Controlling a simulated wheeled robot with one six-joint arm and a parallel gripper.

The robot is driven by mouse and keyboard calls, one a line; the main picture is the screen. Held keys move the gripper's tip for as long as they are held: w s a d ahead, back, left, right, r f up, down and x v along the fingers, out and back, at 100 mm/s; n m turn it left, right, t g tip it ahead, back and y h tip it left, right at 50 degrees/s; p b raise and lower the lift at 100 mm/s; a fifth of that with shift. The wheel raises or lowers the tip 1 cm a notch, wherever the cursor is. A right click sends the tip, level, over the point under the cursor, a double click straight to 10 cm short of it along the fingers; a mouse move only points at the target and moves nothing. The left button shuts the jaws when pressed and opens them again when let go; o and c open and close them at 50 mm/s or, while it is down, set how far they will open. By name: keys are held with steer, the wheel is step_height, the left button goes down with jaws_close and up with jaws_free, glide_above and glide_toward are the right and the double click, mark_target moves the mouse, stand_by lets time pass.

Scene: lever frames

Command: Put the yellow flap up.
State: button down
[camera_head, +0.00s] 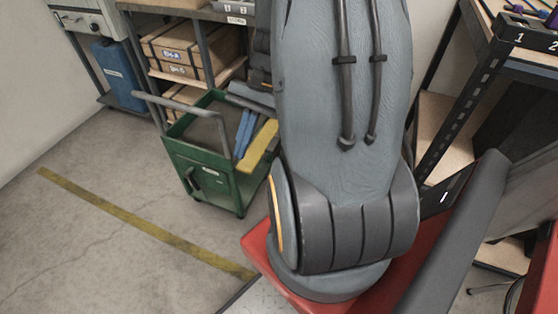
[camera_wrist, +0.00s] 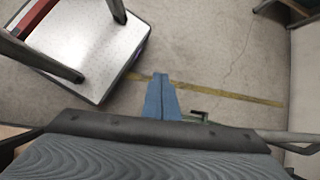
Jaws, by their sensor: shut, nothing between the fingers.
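The yellow flap (camera_head: 259,146) lies at the right side of the green cart (camera_head: 205,172) in the head view, sloping, its right end close to my arm's outline. In the head view my gripper (camera_head: 248,97) seems to be the grey part above the cart's back, partly hidden by my arm. It is shut and empty; contact with a flap cannot be told.
The cart's grey handle (camera_head: 180,104) rises at its left. Shelving with cardboard boxes (camera_head: 182,50) stands behind it, and a blue canister (camera_head: 119,75) is at the far left. The floor with its yellow stripe (camera_head: 140,221) is clear. A black rack (camera_head: 470,110) stands at the right.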

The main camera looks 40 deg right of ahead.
steer(key=w+d+f+m+t+y+b, duration=0.35)
steer(key=d+f+m+b, duration=0.4)
steer(key=f, duration=0.35)
steer(key=m+t+h+b, duration=0.4)
steer(key=m+t+b, duration=0.6)
steer(key=m+t, duration=0.1)
glide_toward(266, 143)
steer(key=s+d+f, duration=0.3)
steer(key=s+f, duration=0.3)
steer(key=w+a+b, duration=0.3)
steer(key=w+b, duration=0.1)
steer(key=w, duration=0.5)
steer(key=shift+a+r, duration=0.3)
steer(key=shift+r, duration=0.2)
steer(key=shift+s+d+r+m+h, duration=0.1)
steer(key=shift+m+h, duration=0.15)
steer(key=shift+h, duration=0.1)
